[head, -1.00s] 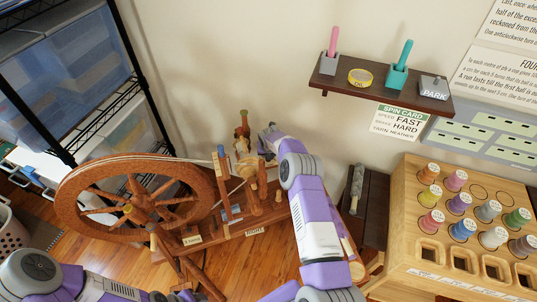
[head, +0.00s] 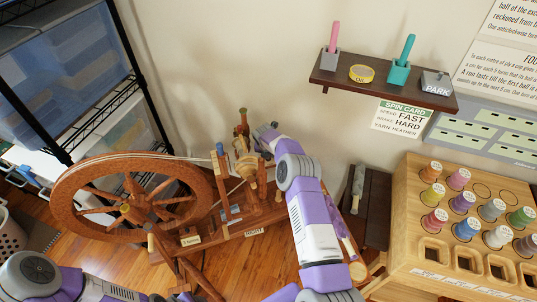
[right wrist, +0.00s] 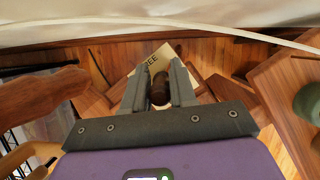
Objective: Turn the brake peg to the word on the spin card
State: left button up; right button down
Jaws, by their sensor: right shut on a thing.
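The spin card (head: 403,118) on the wall reads speed FAST, brake HARD, yarn HEATHER. The wooden spinning wheel (head: 108,160) stands at the left with its upright parts by the wall. My right gripper (head: 262,137) reaches in among those parts; its fingers are mostly hidden by the arm in the head view. In the right wrist view, my right gripper (right wrist: 158,92) is shut on a dark brown turned peg (right wrist: 160,88).
A wall shelf (head: 380,84) carries two cups, a yellow tin and a PARK block. A wooden spool rack (head: 460,260) stands at the right. A wire shelf unit (head: 100,125) with bins stands at the left. A white cord (right wrist: 215,32) crosses above the gripper.

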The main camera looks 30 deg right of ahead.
jog(key=shift+r, duration=0.1)
jog(key=c, duration=1)
grip_release()
jog(key=p+v, duration=0.3)
jog(key=v, duration=0.4)
jog(key=shift+r, duration=0.25)
jog(key=shift+s, duration=0.1)
